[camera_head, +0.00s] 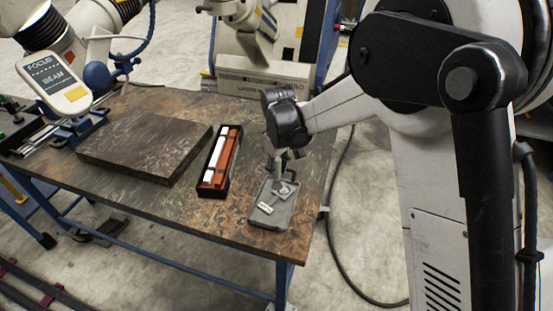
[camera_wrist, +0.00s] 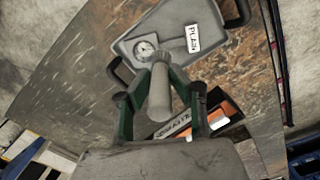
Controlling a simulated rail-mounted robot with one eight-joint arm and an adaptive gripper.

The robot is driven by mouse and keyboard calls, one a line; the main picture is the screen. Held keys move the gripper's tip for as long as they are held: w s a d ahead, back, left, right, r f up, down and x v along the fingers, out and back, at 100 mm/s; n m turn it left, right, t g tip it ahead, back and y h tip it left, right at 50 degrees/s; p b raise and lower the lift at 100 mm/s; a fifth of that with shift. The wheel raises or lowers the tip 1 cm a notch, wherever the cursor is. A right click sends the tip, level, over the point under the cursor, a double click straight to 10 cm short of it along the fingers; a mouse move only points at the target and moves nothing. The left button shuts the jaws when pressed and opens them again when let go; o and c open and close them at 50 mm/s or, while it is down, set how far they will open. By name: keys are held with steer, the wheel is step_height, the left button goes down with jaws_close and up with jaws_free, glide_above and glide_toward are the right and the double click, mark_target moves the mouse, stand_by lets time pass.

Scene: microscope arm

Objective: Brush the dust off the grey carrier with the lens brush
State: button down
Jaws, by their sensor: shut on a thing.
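The grey carrier (camera_head: 272,205) lies on the front right part of the table. In the wrist view the grey carrier (camera_wrist: 190,30) shows a round dial, a white label reading PLAIN and dark side handles. My gripper (camera_wrist: 160,75) is just above it, its green fingers shut on a pale, rounded handle, which looks like the lens brush (camera_wrist: 160,95). The handle points down towards the carrier beside the dial. In the head view my gripper (camera_head: 281,153) is over the carrier's far end. I cannot make out dust.
A black open box (camera_head: 203,190) with white and orange-red pieces stands just left of the carrier. A dark slab (camera_head: 145,145) lies farther left on the worn table (camera_head: 180,215). A FOCUS/BEAM panel (camera_head: 57,83) hangs at the far left. Bare table lies in front of the slab.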

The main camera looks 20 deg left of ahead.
mark_target(279, 159)
steer(key=shift+r+p, duration=0.6)
steer(key=shift+r, duration=1.3)
steer(key=shift+d+f+b, duration=0.15)
steer(key=shift+b, duration=0.3)
